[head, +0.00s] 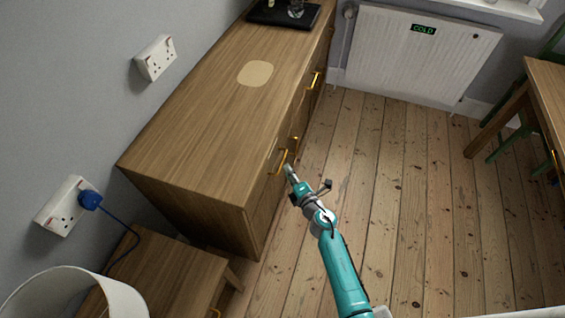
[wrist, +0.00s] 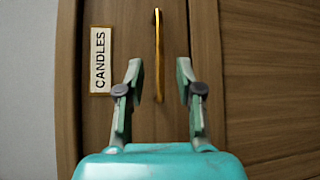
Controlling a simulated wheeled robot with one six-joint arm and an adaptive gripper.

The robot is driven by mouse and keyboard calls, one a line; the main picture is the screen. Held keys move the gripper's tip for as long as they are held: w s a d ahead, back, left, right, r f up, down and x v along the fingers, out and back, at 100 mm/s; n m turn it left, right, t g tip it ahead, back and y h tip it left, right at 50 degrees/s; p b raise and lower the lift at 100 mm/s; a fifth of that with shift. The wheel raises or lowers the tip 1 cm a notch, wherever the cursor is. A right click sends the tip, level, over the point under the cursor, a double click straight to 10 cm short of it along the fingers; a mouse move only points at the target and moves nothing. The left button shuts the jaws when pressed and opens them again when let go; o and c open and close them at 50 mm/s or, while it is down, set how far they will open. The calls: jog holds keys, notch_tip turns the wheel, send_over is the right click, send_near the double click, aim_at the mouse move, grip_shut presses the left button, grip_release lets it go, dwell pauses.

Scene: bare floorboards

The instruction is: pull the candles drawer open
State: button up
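The candles drawer front (wrist: 110,125) fills much of the wrist view, with a white CANDLES label (wrist: 100,60) to the left of its gold bar handle (wrist: 158,50). The drawer looks shut, flush with the wooden cabinet (head: 200,125). In the head view a gold handle (head: 279,162) shows at the near end of the cabinet's front, close to my gripper (head: 289,171). In the wrist view my gripper (wrist: 159,78) is open, with one finger on each side of the handle and a visible gap on both sides. Whether the fingertips reach past the bar is unclear.
Other gold handles (head: 315,80) sit further along the cabinet front. A black tray (head: 284,14) is on its far end. A low wooden table (head: 165,270) and a white lampshade (head: 75,295) are at the near left. The floorboards (head: 390,180) to the right are clear.

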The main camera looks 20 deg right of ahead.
aim_at(282, 162)
jog(key=shift+w+a+f, duration=0.15)
jog(key=shift+w, duration=0.8)
jog(key=shift+w+a+f, duration=0.1)
jog(key=shift+w+a, duration=0.05)
jog(key=shift+w, duration=0.85)
jog(key=shift+w+a+f, duration=0.15)
jog(key=shift+w, duration=0.8)
jog(key=shift+c, duration=0.2)
grip_shut()
